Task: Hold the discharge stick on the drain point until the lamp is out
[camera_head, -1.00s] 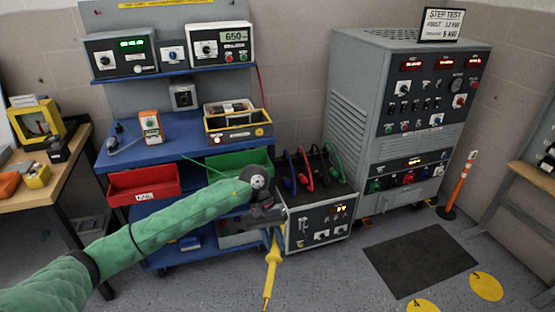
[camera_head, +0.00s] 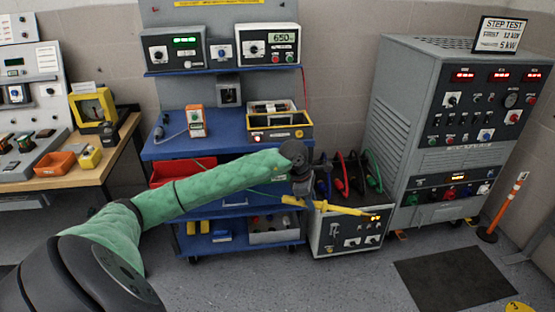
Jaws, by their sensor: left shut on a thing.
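My left gripper (camera_head: 303,192) is shut on the yellow discharge stick (camera_head: 340,208). The stick lies nearly level and points right, across the top front of a grey box on the floor (camera_head: 335,238). Its thin tip ends near a small amber light (camera_head: 376,217) on the box's front, which looks lit. I cannot tell whether the tip touches the box, and I cannot make out the drain point. A thin green lead runs left from near the gripper. My right gripper is not in view.
Red, blue and green cables (camera_head: 341,176) stand on the box. The blue trolley (camera_head: 222,140) with meters is behind my arm. A grey load cabinet (camera_head: 440,120) stands right, with an orange post (camera_head: 503,207) beyond it. A dark mat (camera_head: 455,277) lies in front.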

